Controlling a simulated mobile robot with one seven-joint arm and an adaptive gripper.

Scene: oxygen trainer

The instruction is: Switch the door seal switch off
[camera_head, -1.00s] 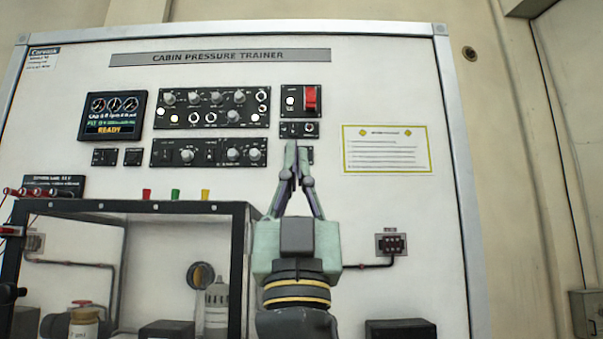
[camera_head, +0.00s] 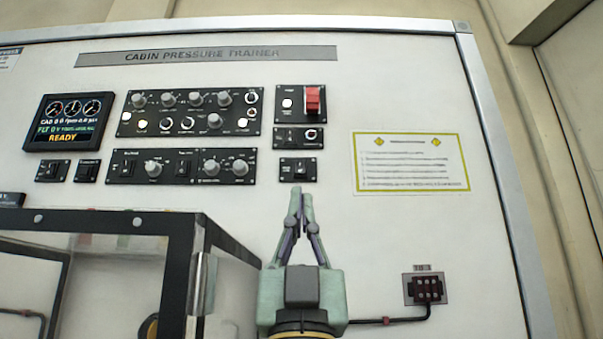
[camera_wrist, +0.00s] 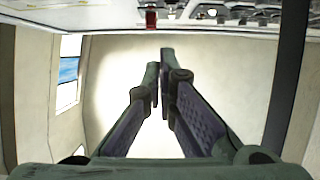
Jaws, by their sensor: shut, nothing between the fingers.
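The upright cabin pressure trainer panel (camera_head: 400,90) carries several black switch plates. A small plate with a dark toggle (camera_head: 298,169) sits just above my fingertips in the head view. Its label is too small to read, so I cannot tell which switch is the door seal switch. My gripper (camera_head: 300,192) points up with its fingers shut and empty, appearing just below that plate. Contact cannot be told. In the wrist view the gripper (camera_wrist: 160,56) shows shut fingers before a pale surface, with the panel's controls along the top edge.
A red guarded switch (camera_head: 312,101) and another small plate (camera_head: 298,138) are above. Knob plates (camera_head: 190,112) and a READY display (camera_head: 69,122) are to the left. A black-framed clear box (camera_head: 184,260) stands at lower left. A socket (camera_head: 426,289) with a cable is at lower right.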

